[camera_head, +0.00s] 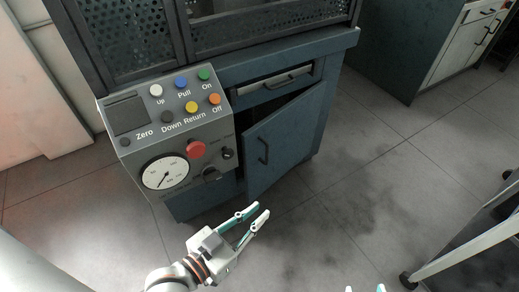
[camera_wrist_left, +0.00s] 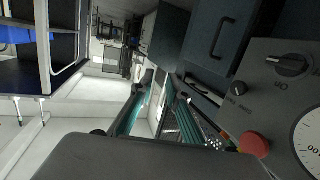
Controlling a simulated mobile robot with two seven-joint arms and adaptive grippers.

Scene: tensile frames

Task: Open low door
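The low door (camera_head: 285,143) is a dark blue panel on the front of the blue cabinet. It stands partly open, its left edge swung out from the cabinet, with a dark gap behind it. Its black handle (camera_head: 263,150) is near the left edge. My left gripper (camera_head: 258,211) is open and empty, in front of and below the door, apart from the handle. In the left wrist view a dark blue panel with a handle (camera_wrist_left: 222,38) shows beyond the open fingers (camera_wrist_left: 160,92). My right gripper (camera_head: 365,289) shows only its parted fingertips at the bottom edge.
A grey control box (camera_head: 130,143) with buttons, a red knob and a dial juts out left of the door. A drawer (camera_head: 275,87) above the door has its own handle. A wheeled frame (camera_head: 465,250) stands at right. The floor (camera_head: 365,165) right of the door is clear.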

